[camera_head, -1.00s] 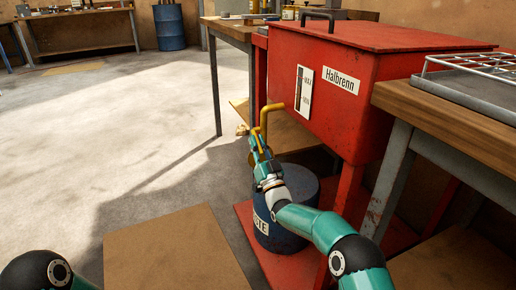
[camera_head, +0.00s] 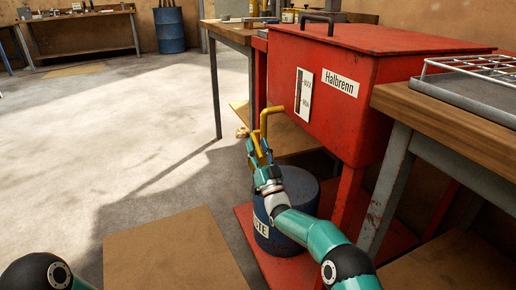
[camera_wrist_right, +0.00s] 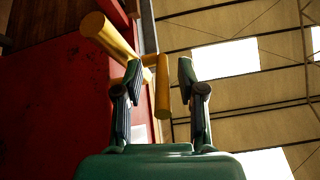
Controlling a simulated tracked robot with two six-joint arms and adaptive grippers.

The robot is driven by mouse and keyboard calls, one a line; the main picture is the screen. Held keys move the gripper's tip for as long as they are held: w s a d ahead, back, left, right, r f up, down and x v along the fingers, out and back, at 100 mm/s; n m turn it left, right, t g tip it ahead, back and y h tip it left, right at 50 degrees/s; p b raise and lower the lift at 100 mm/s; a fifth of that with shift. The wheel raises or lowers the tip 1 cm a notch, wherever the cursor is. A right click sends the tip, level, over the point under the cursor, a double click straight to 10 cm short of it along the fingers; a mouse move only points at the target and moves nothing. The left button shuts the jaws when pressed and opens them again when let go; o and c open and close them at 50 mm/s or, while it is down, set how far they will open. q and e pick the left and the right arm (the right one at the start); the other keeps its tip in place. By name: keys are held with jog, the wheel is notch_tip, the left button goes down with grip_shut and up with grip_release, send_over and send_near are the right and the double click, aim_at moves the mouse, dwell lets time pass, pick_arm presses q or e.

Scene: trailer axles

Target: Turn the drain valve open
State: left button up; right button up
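The drain valve is a yellow bent pipe (camera_head: 265,117) on the front of the red tank (camera_head: 345,80), with a yellow lever (camera_head: 256,143) hanging down at its outer end. In the right wrist view the pipe (camera_wrist_right: 106,35) comes from the upper left and the lever (camera_wrist_right: 162,88) points down between my fingers. My right gripper (camera_head: 259,152) is at the lever. In the right wrist view its fingers (camera_wrist_right: 160,78) are apart, one on each side of the lever, with a gap to the right finger. Contact on the left side is unclear. My left gripper is out of view.
A blue drum (camera_head: 299,190) stands under the tank on a red base (camera_head: 285,268), partly behind my right arm. A wooden bench (camera_head: 455,122) with a wire rack (camera_head: 485,68) is close on the right. The floor on the left is open.

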jog(key=shift+s, duration=0.1)
jog(key=v, duration=1.2)
jog(key=shift+f, duration=0.1)
